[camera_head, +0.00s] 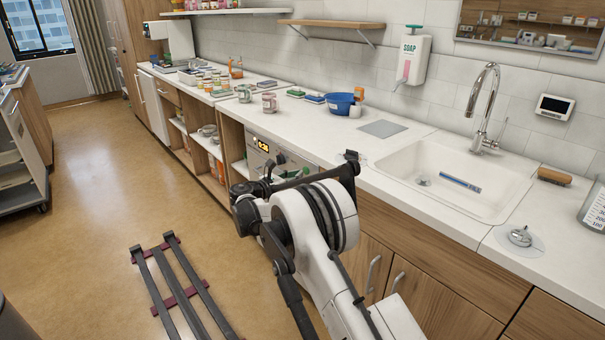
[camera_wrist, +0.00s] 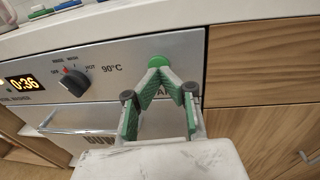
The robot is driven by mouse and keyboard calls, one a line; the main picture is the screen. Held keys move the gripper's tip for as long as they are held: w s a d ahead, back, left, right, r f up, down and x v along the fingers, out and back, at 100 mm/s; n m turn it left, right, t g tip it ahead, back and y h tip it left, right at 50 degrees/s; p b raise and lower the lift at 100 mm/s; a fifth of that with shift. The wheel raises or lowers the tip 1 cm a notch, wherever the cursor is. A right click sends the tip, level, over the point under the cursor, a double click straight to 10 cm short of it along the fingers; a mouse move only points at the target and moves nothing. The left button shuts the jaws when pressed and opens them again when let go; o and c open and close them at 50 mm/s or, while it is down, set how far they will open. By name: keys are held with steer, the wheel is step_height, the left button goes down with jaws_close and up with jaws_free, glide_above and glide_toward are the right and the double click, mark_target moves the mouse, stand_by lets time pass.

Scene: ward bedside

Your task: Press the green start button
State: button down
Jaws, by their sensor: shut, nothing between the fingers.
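The round green start button (camera_wrist: 159,61) sits on the silver control panel (camera_wrist: 125,50) of a built-in appliance in the wrist view. My gripper (camera_wrist: 161,75) is shut and empty, its green-padded fingers meeting in a point right at the lower edge of the button. The fingertips overlap the button in the picture; I cannot tell whether they touch it or whether it is pressed in. A black knob (camera_wrist: 74,82) and a display (camera_wrist: 24,83) reading 0:36 are to the left. In the head view the display (camera_head: 263,146) shows, but my arm hides the button.
The white counter (camera_head: 345,140) overhangs the panel. A door handle (camera_wrist: 75,125) is below the knob. Wooden cabinet fronts (camera_wrist: 260,65) are on the right. A sink (camera_head: 455,182), blue bowl (camera_head: 339,103) and mugs (camera_head: 269,102) are on the counter. The floor (camera_head: 120,180) at left is mostly clear.

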steer(key=shift+v, duration=2.25)
